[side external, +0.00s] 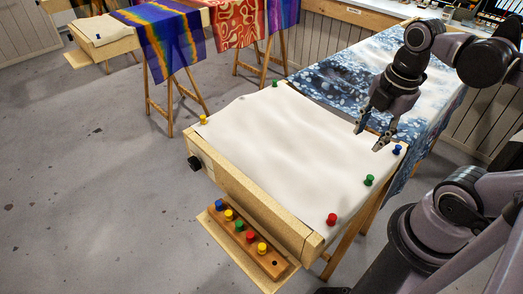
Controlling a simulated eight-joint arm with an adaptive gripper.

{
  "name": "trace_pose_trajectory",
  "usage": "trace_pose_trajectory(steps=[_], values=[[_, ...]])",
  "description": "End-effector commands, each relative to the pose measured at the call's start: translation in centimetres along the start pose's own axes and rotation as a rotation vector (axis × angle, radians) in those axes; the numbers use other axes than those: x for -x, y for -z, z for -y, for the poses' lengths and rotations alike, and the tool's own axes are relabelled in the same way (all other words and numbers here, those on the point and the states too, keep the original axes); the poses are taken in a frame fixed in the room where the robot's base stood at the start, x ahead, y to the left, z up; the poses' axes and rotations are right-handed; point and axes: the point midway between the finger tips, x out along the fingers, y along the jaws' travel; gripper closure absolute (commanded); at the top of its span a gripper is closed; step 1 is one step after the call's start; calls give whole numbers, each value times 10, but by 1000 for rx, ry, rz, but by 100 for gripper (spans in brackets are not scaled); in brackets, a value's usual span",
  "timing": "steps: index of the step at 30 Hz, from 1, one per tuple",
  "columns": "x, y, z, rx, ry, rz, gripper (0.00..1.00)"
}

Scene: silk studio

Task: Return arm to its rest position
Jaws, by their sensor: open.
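My gripper (369,134) is open and empty, pointing down above the right part of the white cloth (280,145) on the wooden frame. Its fingertips appear a little above the cloth, near the blue pin (397,149) at the right corner; the exact gap is hard to tell. My arm reaches in from the right. A green pin (369,180) and a red pin (331,219) stand along the cloth's right edge. A yellow pin (203,119) is at the left corner and a green pin (275,84) at the far edge.
A wooden pin rack (226,229) with several coloured pins and an empty hole at its right end sits on a ledge (270,279) in front of the frame. A blue patterned cloth (350,72) lies behind. Dyed cloths on stands, including a rainbow one (165,40), are farther back.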

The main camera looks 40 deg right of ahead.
Motion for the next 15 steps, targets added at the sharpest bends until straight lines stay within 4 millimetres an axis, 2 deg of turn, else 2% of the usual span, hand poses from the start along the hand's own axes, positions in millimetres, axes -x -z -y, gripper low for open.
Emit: trace_pose_trajectory(steps=[8, 15], values=[[-16, 18, -34, -498, -164, -60, 57], [-24, 37, -60, -930, -269, -198, 57]])
